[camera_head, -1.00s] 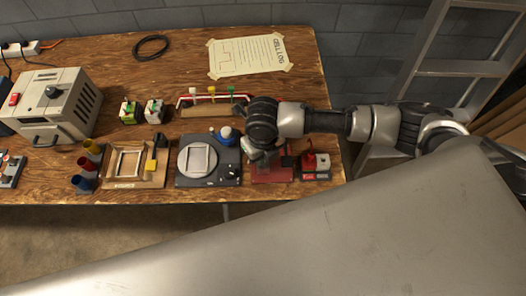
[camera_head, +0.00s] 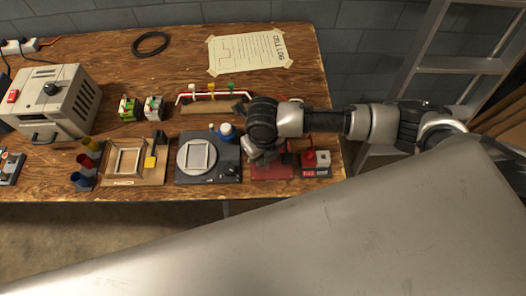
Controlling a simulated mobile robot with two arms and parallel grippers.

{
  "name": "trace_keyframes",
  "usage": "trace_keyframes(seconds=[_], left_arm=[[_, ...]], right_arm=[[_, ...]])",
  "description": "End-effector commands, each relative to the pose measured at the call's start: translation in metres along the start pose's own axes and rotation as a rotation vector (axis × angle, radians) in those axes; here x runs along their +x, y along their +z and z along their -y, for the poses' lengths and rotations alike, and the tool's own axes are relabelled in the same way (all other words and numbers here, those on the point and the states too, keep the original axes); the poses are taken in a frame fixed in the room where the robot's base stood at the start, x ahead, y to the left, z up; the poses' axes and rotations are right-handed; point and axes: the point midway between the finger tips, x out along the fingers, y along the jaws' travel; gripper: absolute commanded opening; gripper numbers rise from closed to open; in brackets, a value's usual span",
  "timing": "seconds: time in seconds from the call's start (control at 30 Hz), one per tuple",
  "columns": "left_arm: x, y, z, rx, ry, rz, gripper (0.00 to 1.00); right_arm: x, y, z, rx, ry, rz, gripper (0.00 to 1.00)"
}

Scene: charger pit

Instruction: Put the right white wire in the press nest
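My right arm comes in from the right, and its gripper (camera_head: 262,155) points down over the red press-like base (camera_head: 271,173) at the table's front right. The wrist covers the fingertips, so I cannot tell whether they are open, shut or holding a wire. The press nest is not clearly visible beneath the gripper. A low rack with a red and white bar (camera_head: 205,94) and coloured tabs stands behind; my wrist is close to its right end. I cannot make out a separate right white wire. My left gripper is out of view.
A black plate with a pale square frame (camera_head: 230,171) is left of the press, and a red-grey device (camera_head: 317,160) is right of it. A wooden tray (camera_head: 121,180), coloured cups (camera_head: 86,162) and a grey box (camera_head: 55,100) stand further left.

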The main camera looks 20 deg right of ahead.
Motion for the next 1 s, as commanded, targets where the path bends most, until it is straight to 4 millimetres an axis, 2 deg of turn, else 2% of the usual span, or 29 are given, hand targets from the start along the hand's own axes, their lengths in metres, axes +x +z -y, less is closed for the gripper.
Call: trace_keyframes(seconds=[0.67,0.7,0.8,0.87,1.0], left_arm=[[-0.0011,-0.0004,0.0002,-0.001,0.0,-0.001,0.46],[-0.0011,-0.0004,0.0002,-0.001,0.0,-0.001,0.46],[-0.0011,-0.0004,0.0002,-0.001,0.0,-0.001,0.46],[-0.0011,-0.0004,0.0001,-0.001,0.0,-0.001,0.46],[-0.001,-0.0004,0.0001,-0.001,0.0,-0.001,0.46]], right_arm=[[0.0061,0.0001,-0.0002,0.0,0.001,0.0,0.0],[0.0061,0.0001,-0.0002,0.0,0.001,0.0,0.21],[0.0061,0.0001,-0.0001,0.0,0.0,0.0,0.36],[0.0061,0.0001,-0.0001,0.0,0.0,0.0,0.46],[0.0061,0.0001,-0.0001,0.0,0.0,0.0,0.46]])
